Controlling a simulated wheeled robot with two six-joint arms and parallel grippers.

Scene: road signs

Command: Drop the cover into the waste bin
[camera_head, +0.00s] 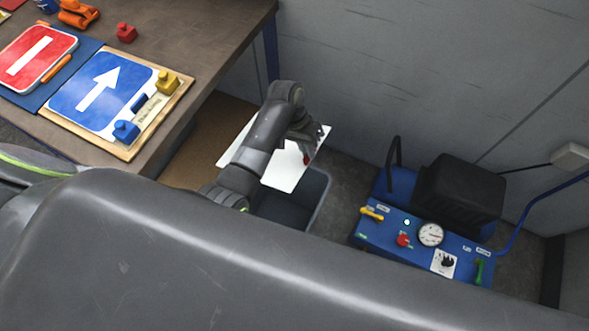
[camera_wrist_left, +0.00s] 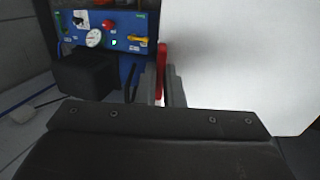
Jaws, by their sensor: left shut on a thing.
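The cover (camera_head: 285,172) is a thin white sheet with a small red part near its right edge. It hangs over the dark grey waste bin (camera_head: 322,198), hiding part of its opening. My left gripper (camera_head: 307,150) is shut on the cover near that edge. In the left wrist view the white cover (camera_wrist_left: 235,60) fills the right side, and the red part shows between the fingers of my left gripper (camera_wrist_left: 162,88). My right gripper is not in view.
A workbench (camera_head: 222,60) with road signs stands at the left. A blue machine (camera_head: 385,226) with a gauge and a black box stands right of the bin. A grey wall (camera_head: 400,60) rises behind. A strip of floor lies between bin and machine.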

